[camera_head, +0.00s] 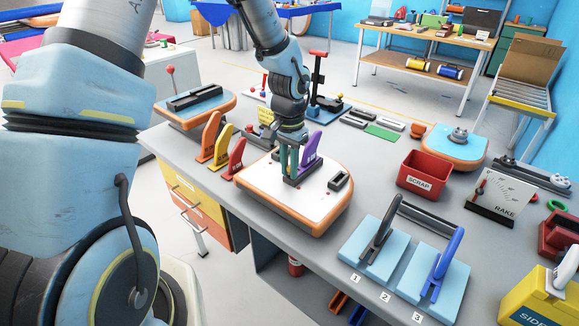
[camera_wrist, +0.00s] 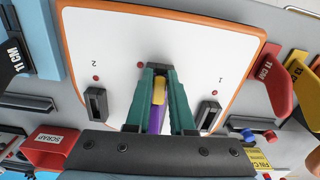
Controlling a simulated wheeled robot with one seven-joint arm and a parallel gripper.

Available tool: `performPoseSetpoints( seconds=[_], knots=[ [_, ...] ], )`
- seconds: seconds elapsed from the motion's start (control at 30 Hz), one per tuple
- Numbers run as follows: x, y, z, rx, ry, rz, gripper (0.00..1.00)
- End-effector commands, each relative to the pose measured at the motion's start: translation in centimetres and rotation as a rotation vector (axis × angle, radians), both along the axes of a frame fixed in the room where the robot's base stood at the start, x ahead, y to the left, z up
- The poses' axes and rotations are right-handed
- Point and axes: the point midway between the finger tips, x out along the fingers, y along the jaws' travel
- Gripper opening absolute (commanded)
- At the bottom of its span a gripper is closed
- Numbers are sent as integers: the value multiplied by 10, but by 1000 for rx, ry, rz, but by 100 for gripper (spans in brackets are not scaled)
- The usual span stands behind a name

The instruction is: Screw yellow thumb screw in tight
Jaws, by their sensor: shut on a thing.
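The white board with an orange edge (camera_head: 268,190) lies on the bench, its tail area under my gripper (camera_head: 290,177). A purple fin (camera_head: 311,146) stands upright at the board's middle, beside my fingers. In the wrist view, my green fingers (camera_wrist: 158,84) are shut on the yellow thumb screw (camera_wrist: 159,91), with the purple fin (camera_wrist: 155,120) just behind it. The screw is hidden in the head view. Its lower end and the fin's base are hidden by the fingers, so I cannot tell how deep it sits.
Black slotted boxes (camera_wrist: 97,103) stand on both sides of the fingers. Orange (camera_head: 208,138), yellow (camera_head: 221,146) and red fins (camera_head: 236,161) stand left of the board. A red scrap bin (camera_head: 424,178) and blue blocks with fins (camera_head: 376,252) are to the right.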

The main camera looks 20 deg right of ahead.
Motion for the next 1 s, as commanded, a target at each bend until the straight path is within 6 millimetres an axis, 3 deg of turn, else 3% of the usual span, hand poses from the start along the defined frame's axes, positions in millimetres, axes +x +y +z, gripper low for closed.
performPoseSetpoints(
  seconds=[0.33, 0.77, 1.0],
  knots=[
    [5, 0, 3, -3, -4, -244, 0],
    [6, 0, 2, -5, -6, -289, 0],
    [8, 0, 4, -5, -6, -437, 0]
  ],
)
